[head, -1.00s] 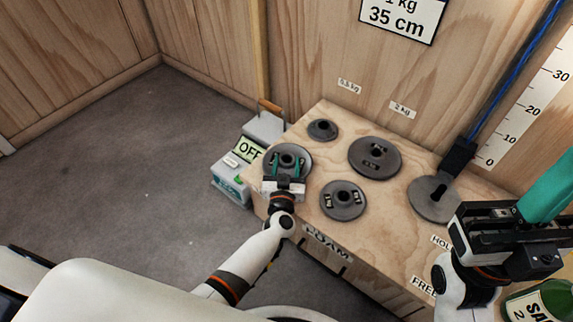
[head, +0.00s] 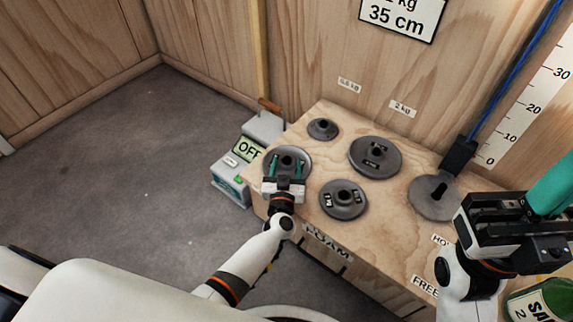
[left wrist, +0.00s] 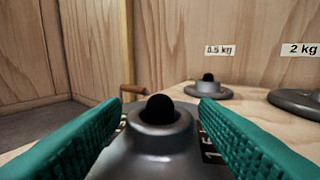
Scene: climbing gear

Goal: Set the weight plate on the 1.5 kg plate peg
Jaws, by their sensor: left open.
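A dark grey weight plate (head: 289,152) lies flat at the left front corner of the wooden box. In the left wrist view, its raised hub (left wrist: 160,132) has a black rounded peg top (left wrist: 159,109) standing up through it. A partly hidden label that seems to read 1.5 (left wrist: 208,148) shows on the plate. My left gripper (head: 286,168) is open, with one teal finger on each side of the hub and gaps between. My right gripper (head: 535,215) is at the lower right; one teal finger shows, and its opening is hidden.
Other plates sit on the wooden box (head: 310,205): a small one (head: 323,129), a large one (head: 375,157) and a front one (head: 344,199). A scale-like device reading OFF (head: 249,150) stands left. A green bottle (head: 540,300) is lower right.

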